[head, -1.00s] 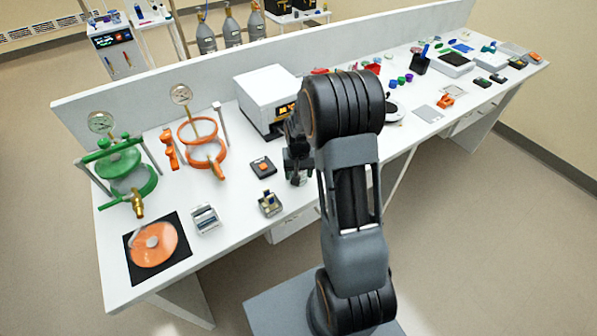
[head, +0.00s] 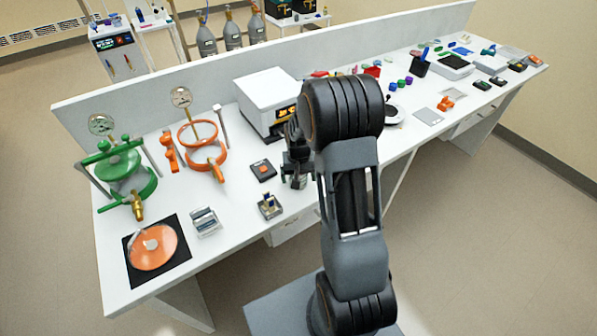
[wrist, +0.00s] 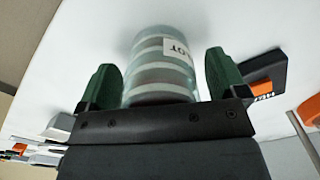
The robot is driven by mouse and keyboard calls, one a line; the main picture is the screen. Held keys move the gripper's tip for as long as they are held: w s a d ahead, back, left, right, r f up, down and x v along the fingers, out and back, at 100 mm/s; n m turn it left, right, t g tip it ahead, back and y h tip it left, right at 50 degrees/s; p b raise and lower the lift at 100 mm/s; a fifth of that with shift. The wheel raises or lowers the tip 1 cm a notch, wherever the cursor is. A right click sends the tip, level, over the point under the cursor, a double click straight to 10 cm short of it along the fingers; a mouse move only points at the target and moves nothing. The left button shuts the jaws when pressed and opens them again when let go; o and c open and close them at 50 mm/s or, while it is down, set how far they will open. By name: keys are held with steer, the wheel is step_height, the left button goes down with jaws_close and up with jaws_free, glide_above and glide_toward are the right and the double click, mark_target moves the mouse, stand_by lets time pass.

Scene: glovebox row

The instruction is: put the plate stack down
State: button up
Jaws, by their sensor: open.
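The plate stack (wrist: 161,65) is several round, clear-sided dishes with pale bands and a white label with dark lettering. It stands on the white bench in the wrist view. My gripper (wrist: 160,72) is open, with one green finger on each side of the stack. A narrow gap shows at the right finger; at the left finger I cannot tell whether it touches. In the head view my gripper (head: 298,166) is low over the bench's front part, partly hidden by my arm, and the stack is hard to make out there.
A dark box with an orange button (head: 263,170) lies just left of my gripper. A small metal holder (head: 269,206) is nearer the front edge. A white instrument with a lit display (head: 268,98) stands behind. Bare bench (head: 235,190) lies to the left.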

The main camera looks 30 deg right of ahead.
step_height(320, 180, up, 12)
steer(key=shift+f+b, duration=0.25)
steer(key=shift+b, duration=0.35)
steer(key=shift+s+a+r, duration=0.25)
steer(key=shift+r, duration=0.3)
steer(key=shift+s+a+r, duration=0.2)
steer(key=shift+r, duration=0.3)
steer(key=s+a+r+n+t, duration=0.2)
steer(key=s+a+r, duration=0.1)
steer(key=s, duration=0.4)
steer(key=s+a+r+n+t, duration=0.2)
steer(key=s+a, duration=0.3)
steer(key=s, duration=0.3)
steer(key=shift+s+a+r+t, duration=0.25)
steer(key=shift+r+t, duration=0.05)
steer(key=shift+r, duration=0.35)
steer(key=shift+c, duration=0.2)
